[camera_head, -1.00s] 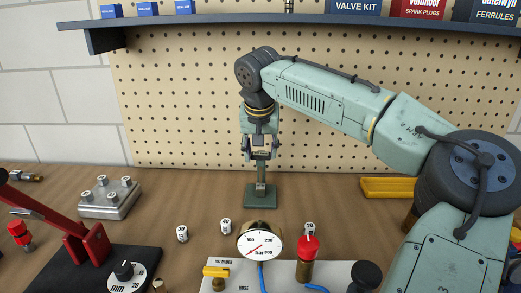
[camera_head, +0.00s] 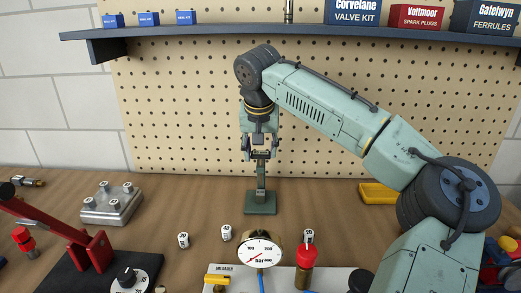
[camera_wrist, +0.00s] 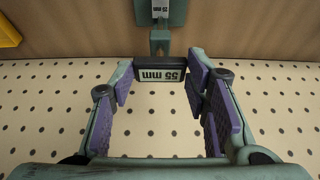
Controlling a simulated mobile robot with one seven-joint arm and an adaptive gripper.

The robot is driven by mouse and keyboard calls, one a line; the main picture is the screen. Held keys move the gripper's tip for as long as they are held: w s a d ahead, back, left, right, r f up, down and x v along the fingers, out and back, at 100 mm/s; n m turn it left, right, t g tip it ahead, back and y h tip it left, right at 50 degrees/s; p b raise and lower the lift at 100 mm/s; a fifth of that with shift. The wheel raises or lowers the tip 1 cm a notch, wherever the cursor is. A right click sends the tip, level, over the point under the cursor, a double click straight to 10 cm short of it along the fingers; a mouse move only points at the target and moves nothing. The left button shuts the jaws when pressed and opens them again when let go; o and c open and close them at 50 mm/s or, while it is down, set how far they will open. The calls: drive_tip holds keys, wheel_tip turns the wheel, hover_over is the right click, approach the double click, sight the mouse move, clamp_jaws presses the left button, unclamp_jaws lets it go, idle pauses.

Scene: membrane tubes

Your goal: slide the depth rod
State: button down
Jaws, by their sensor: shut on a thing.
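The depth gauge stands upright on the bench, with a flat green base (camera_head: 260,206) and a narrow upright (camera_head: 262,182) in front of the pegboard. In the wrist view a dark crosspiece (camera_wrist: 160,67) tops it, with a white label reading "55 mm" upside down. My gripper (camera_head: 261,154) points down above the base. In the wrist view my gripper (camera_wrist: 160,72) is shut on the crosspiece, with a purple-padded finger at each end. The green body (camera_wrist: 160,13) shows beyond it. The head view is too small to read the gauge's scale.
A dial gauge (camera_head: 261,252) and a red-topped fitting (camera_head: 306,256) stand in front of the depth gauge. Small white numbered tubes (camera_head: 183,240) stand to the left. A red-levered press (camera_head: 90,250) and a metal block (camera_head: 110,204) are farther left. A yellow tray (camera_head: 378,193) lies right.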

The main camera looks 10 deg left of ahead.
drive_tip(key=shift+r, duration=0.1)
drive_tip(key=c, duration=0.9)
unclamp_jaws()
drive_tip(key=v, duration=1.2)
drive_tip(key=shift+d, duration=0.1)
